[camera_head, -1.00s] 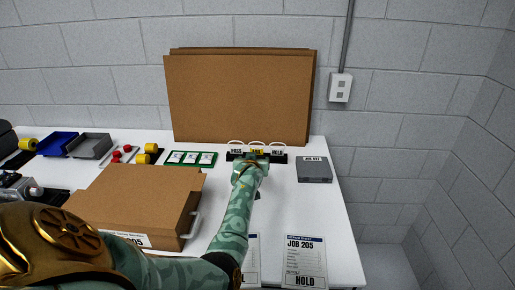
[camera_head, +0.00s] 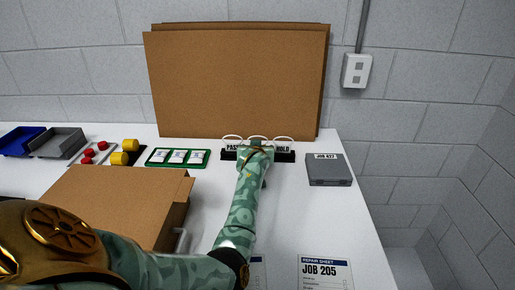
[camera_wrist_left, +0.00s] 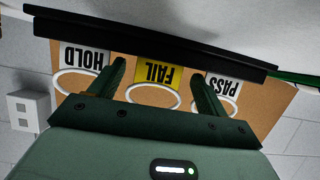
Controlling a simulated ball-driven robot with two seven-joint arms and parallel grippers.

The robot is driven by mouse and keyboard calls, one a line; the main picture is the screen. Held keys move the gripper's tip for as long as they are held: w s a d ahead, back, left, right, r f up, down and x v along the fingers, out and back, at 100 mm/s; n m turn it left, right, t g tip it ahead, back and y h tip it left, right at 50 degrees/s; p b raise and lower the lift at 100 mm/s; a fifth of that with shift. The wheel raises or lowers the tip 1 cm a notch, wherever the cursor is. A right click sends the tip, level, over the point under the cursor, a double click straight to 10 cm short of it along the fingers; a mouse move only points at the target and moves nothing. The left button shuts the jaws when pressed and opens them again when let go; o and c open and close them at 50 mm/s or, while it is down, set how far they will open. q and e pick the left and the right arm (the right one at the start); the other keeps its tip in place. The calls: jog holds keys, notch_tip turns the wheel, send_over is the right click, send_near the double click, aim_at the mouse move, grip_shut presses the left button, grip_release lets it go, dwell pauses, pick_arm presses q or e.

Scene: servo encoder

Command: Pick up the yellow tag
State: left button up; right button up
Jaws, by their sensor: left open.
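The yellow tag (camera_wrist_left: 156,74), marked FAIL, hangs in a black rack (camera_wrist_left: 150,38) between the white HOLD tag (camera_wrist_left: 87,58) and the white PASS tag (camera_wrist_left: 222,88). The wrist view is upside down. My left gripper (camera_wrist_left: 158,69) is open, with one finger on each side of the yellow tag in the picture; I cannot tell whether they touch it. In the head view my left gripper (camera_head: 256,153) covers the yellow tag's face, and only its white loop shows above. My right gripper is not in view.
Brown boards (camera_head: 235,80) stand behind the rack. A green tray (camera_head: 152,160) with white cards lies to its left, and a grey JOB box (camera_head: 329,171) to its right. A brown case (camera_head: 105,200) lies at the front left. The table right of my arm is mostly clear.

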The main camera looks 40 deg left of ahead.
pick_arm(q)
jog(key=shift+s+d+r, duration=0.15)
jog(key=shift+d, duration=0.1)
jog(key=shift+d+r, duration=0.1)
jog(key=shift+d, duration=0.05)
jog(key=c, duration=1)
jog(key=shift+c, duration=0.2)
